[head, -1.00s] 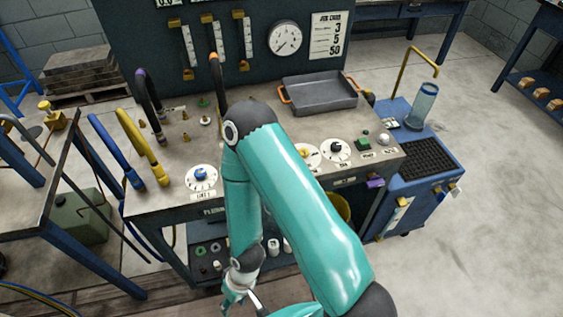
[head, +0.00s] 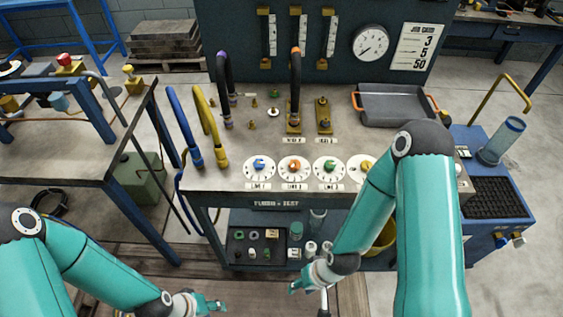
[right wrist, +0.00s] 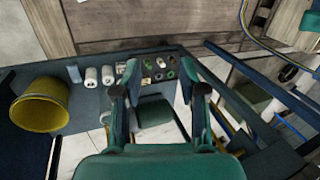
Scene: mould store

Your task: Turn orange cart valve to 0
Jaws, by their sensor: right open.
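The orange valve (head: 294,166) is an orange knob on a round white dial at the cart's front edge. Its pointer reading is too small to tell. A blue-knobbed dial (head: 259,168) is left of it and a green-knobbed dial (head: 329,168) right of it. My right gripper (head: 303,282) is in front of the cart, below the dials and apart from them. In the right wrist view its two fingers (right wrist: 160,80) are spread and empty, over the lower shelf. My left gripper (head: 214,303) is low at the bottom, apart from the cart; its finger gap is unclear.
A yellow-knobbed dial (head: 367,166) is partly behind my right arm. Hoses with blue (head: 184,125) and yellow ends stand at the cart's left. A grey tray (head: 393,104) lies at the back right. A yellow bucket (right wrist: 40,102) and small parts are on the lower shelf.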

